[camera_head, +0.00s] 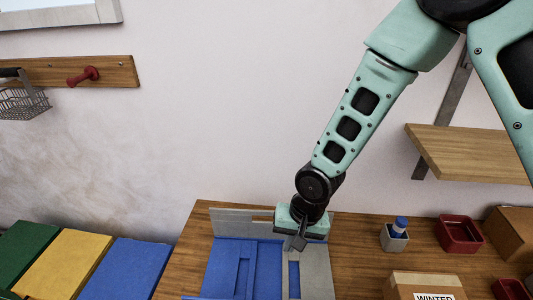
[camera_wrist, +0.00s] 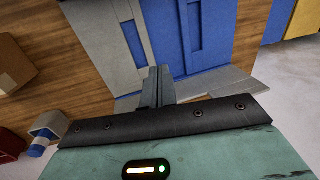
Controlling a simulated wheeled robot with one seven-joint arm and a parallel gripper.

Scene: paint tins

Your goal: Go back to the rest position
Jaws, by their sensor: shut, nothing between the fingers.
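My gripper (camera_head: 299,242) hangs from my arm over a blue and grey panelled piece (camera_head: 228,268) on the wooden table. Its fingers are shut together with nothing between them. The wrist view shows the closed fingers (camera_wrist: 157,88) in front of the same panelled piece (camera_wrist: 196,30), which has blue panels in a grey frame. I cannot tell how far the fingertips are from its surface. No paint tin that I can make out is held.
On the table (camera_head: 355,240) at right are a grey holder with a blue-topped item (camera_head: 396,232), a red bin (camera_head: 459,234) and a box labelled WINTER (camera_head: 425,286). A wooden shelf (camera_head: 475,152) juts from the wall at right. Green, yellow and blue blocks (camera_head: 70,262) lie at left.

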